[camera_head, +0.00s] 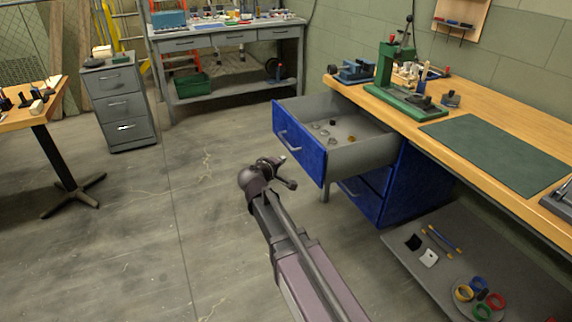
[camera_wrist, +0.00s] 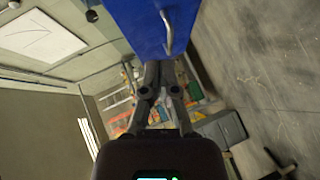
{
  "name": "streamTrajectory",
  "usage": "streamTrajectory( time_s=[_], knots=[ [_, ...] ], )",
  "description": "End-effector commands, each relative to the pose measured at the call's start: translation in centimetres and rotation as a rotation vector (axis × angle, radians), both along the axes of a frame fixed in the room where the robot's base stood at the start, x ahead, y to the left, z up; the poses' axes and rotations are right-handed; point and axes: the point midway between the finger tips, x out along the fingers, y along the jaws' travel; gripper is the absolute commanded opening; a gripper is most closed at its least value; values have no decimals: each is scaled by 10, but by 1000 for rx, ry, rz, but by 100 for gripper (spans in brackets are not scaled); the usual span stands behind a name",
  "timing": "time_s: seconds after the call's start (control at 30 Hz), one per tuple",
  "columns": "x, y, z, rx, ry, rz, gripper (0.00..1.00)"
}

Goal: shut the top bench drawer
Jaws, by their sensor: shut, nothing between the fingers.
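The top bench drawer (camera_head: 300,157) has a blue front and a grey inside, and it stands pulled far out from under the wooden bench. A grey bar handle (camera_head: 296,139) is on its front. Several small round items lie in it. My gripper (camera_head: 292,170) is just in front of and below the drawer front, at its left side in the head view; whether they touch I cannot tell. In the wrist view the blue drawer front (camera_wrist: 148,22) and its handle (camera_wrist: 169,32) fill the top, beyond the shut, empty fingers (camera_wrist: 152,80).
A lower blue drawer (camera_head: 362,200) under the bench looks shut. The bench top (camera_head: 480,115) bears a green press (camera_head: 395,85), a blue vise (camera_head: 352,71) and a dark green mat (camera_head: 500,153). A low grey shelf (camera_head: 440,285) holds rings and small tools. The floor at left is open.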

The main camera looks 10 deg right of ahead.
Motion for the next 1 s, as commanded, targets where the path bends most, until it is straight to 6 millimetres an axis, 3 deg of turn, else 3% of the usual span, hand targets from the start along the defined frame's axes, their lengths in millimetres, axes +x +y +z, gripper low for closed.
streamTrajectory(
  time_s=[0.03, 0.4, 1.0],
  knots=[
    [6, 9, -16, -26, -14, 23, 0],
    [24, 48, -30, -153, -83, 134, 0],
    [28, 49, -29, -164, -87, 141, 0]
  ],
)
